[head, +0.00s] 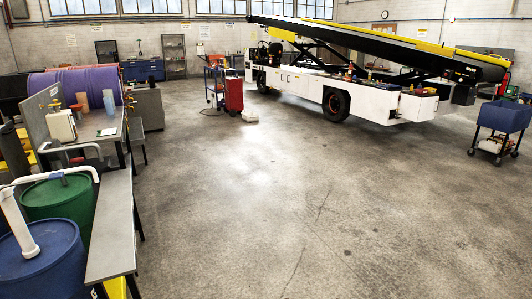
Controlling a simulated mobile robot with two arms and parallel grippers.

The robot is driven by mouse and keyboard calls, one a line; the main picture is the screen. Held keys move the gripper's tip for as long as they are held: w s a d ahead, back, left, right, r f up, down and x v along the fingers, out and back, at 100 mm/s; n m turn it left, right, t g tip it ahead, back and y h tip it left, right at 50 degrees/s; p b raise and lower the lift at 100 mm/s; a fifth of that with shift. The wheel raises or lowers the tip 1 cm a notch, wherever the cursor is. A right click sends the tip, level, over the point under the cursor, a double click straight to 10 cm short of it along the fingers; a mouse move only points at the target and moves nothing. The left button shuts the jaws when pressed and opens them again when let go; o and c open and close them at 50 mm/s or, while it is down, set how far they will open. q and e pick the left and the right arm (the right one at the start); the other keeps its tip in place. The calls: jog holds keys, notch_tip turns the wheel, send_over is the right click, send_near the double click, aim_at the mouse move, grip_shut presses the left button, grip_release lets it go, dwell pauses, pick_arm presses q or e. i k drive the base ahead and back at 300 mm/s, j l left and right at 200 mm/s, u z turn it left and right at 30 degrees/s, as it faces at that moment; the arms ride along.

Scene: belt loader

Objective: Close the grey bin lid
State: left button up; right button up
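I cannot make out a grey bin or its lid in the head view. Neither of my grippers shows in this view.
A grey bench (112,228) runs along the left, beside a green drum (60,203) and a blue drum (42,268). A white belt loader (300,84) stands at the back, a red cart (233,95) near it. A blue cart (505,117) is at right. The middle floor is clear.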

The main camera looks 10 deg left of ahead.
aim_at(12, 151)
jog(key=i+j+u, duration=0.2)
jog(key=i, duration=0.3)
jog(key=i+l+u, duration=0.15)
jog(key=i, duration=0.4)
jog(key=i+u, duration=0.2)
jog(key=i, duration=0.3)
jog(key=i+l+u, duration=0.2)
jog(key=i, duration=0.3)
jog(key=i+l+u, duration=0.2)
jog(key=i, duration=0.35)
jog(key=i+u, duration=0.25)
jog(key=i, duration=0.2)
jog(key=i+u, duration=0.2)
jog(key=i, duration=0.25)
jog(key=i+l+u, duration=0.1)
jog(key=i+u, duration=0.15)
jog(key=i, duration=0.2)
jog(key=i+l+u, duration=0.25)
jog(key=i, duration=0.15)
jog(key=i+l+u, duration=0.1)
jog(key=i+u, duration=0.35)
jog(key=i+l+u, duration=0.2)
jog(key=u, duration=0.3)
jog(key=i+l+u, duration=0.45)
